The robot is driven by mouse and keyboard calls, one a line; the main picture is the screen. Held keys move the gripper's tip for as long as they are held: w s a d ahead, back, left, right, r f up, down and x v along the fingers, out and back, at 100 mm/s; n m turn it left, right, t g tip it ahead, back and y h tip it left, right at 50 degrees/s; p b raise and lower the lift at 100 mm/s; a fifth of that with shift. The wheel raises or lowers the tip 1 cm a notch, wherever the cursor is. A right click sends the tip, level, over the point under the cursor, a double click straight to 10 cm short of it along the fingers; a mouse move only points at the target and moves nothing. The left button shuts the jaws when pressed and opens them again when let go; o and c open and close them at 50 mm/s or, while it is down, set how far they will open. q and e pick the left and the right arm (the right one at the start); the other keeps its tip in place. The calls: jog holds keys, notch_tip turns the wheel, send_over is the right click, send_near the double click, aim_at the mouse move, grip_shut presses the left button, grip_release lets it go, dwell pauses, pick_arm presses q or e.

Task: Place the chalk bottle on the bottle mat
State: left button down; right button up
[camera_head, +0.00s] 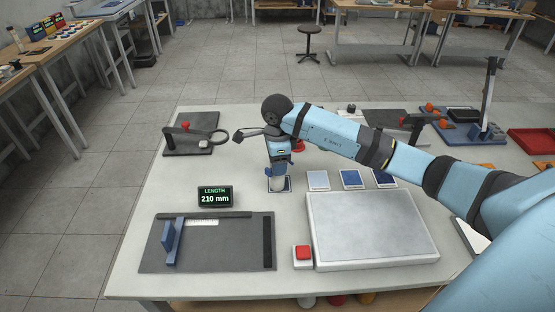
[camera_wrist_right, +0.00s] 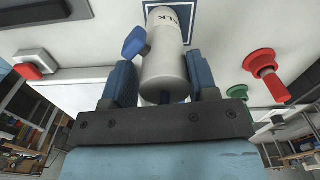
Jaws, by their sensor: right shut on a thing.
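The chalk bottle (camera_head: 278,184) is a pale bottle, partly hidden by my right gripper (camera_head: 277,170) in the head view. In the right wrist view the white bottle (camera_wrist_right: 166,62), with the letters "LK" showing, is between the blue fingers of my right gripper (camera_wrist_right: 165,85), which is shut on it. The bottle mat (camera_head: 289,187) is a dark blue square with a white border, directly under the bottle. The mat (camera_wrist_right: 207,15) also shows behind the bottle in the right wrist view. I cannot tell whether the bottle touches it. My left gripper is not in view.
A row of mats, pale (camera_head: 318,180), blue (camera_head: 352,179) and dark blue (camera_head: 384,178), lies to the right. A large grey plate (camera_head: 370,230) and a red button (camera_head: 303,252) are in front. A length display (camera_head: 214,196) stands left.

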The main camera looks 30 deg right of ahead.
jog(key=shift+f, duration=0.15)
jog(key=o, duration=1)
notch_tip(320, 180, up, 12)
jog(key=shift+r+b, duration=0.2)
jog(key=shift+b, duration=0.65)
